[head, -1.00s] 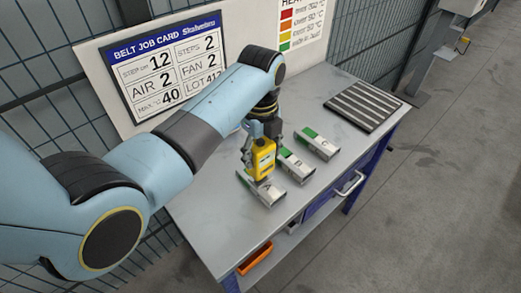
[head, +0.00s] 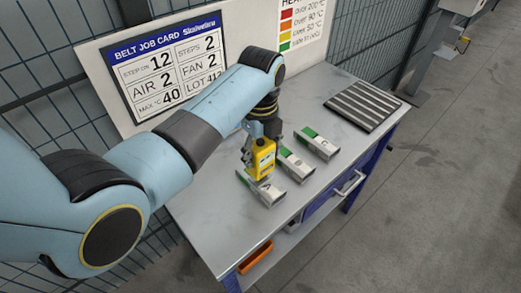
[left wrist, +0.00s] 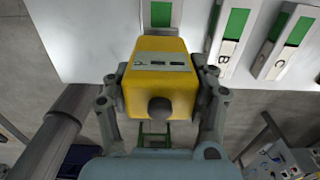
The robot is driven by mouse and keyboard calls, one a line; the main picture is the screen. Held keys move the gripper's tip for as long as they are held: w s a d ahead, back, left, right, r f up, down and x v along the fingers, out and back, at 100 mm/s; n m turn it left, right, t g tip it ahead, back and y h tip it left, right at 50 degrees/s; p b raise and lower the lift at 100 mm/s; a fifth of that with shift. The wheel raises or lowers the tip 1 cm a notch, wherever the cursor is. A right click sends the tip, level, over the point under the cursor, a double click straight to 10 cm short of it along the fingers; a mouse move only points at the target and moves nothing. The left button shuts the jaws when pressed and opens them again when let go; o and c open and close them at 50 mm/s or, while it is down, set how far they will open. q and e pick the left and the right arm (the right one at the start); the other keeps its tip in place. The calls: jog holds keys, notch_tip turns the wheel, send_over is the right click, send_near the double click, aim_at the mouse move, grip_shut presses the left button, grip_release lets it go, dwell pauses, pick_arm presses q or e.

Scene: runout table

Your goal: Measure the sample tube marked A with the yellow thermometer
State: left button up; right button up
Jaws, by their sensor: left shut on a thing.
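My left gripper (head: 261,144) is shut on the yellow thermometer (head: 263,163), with a finger on each side of its body. The thermometer is just above or at the sample tube marked A (head: 272,194), the nearest of three grey tubes with green ends on the table. I cannot tell whether it touches the tube. In the left wrist view the thermometer (left wrist: 158,85) fills the middle, and a green-labelled piece (left wrist: 162,14) shows partly behind it. My right gripper is not in view.
Tube B (head: 297,165) and tube C (head: 318,145) lie to the right of tube A. A dark ribbed mat (head: 362,105) is at the table's far right. An orange bin (head: 255,257) sits below the tabletop (head: 215,225). A job card board (head: 165,70) stands behind.

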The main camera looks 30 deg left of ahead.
aim_at(261, 141)
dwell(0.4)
pick_arm(q)
jog(key=shift+r, duration=3.5)
